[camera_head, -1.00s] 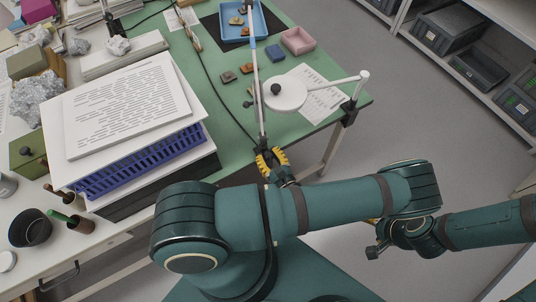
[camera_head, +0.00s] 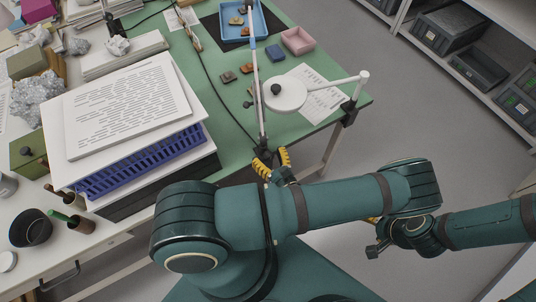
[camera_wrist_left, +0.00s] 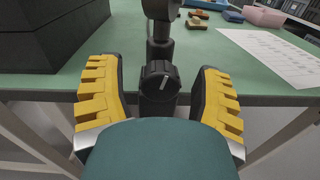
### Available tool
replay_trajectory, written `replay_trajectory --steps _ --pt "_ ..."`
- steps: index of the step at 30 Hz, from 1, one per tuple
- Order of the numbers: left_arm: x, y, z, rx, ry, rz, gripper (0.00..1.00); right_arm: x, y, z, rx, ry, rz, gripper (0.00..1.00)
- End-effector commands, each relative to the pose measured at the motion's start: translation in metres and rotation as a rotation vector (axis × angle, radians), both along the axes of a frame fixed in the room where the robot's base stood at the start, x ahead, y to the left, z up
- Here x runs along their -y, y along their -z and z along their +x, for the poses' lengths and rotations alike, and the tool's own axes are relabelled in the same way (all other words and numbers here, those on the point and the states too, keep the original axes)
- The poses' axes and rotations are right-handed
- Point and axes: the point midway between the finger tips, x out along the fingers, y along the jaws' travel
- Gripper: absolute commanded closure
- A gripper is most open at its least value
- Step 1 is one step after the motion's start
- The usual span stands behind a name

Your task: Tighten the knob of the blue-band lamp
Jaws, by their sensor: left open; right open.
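The blue-band lamp (camera_head: 257,85) is a thin pole with a blue band, standing at the green table's front edge. Its black clamp base is partly hidden behind my left gripper in the head view. In the left wrist view its dark round knob (camera_wrist_left: 160,84) has a pale mark line, tilted slightly from vertical. My left gripper (camera_head: 272,160) is open, its yellow fingers (camera_wrist_left: 160,100) on either side of the knob with gaps between. My right gripper (camera_head: 374,221) is mostly hidden behind my arm; only a bit of yellow shows, apart from the lamp.
A second lamp with a round white head (camera_head: 285,95) is clamped at the table's right corner. A stack of boards (camera_head: 130,105) over a blue crate (camera_head: 140,165) stands left of the pole. Floor at right is clear.

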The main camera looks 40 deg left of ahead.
Motion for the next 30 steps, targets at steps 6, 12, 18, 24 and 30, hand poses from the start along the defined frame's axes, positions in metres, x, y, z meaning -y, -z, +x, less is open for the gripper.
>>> replay_trajectory --steps 6,12,18,24,30 --pt "0.030 0.000 -0.012 0.001 0.003 -0.003 0.34 0.000 0.000 0.000 0.000 0.000 0.000 0.36" --pt "0.055 -0.001 -0.024 0.002 0.002 -0.001 0.34 0.000 0.000 0.000 0.000 0.000 0.000 0.36" --pt "0.065 -0.001 -0.029 0.000 0.000 0.000 0.34 0.000 0.000 0.000 0.000 0.000 0.000 0.36" --pt "0.065 -0.001 -0.029 0.000 0.000 0.001 0.34 0.000 0.000 0.000 0.000 0.000 0.000 0.36" --pt "0.065 -0.004 -0.025 0.013 -0.018 -0.010 0.34 0.000 0.002 0.000 -0.001 0.000 0.000 0.36"
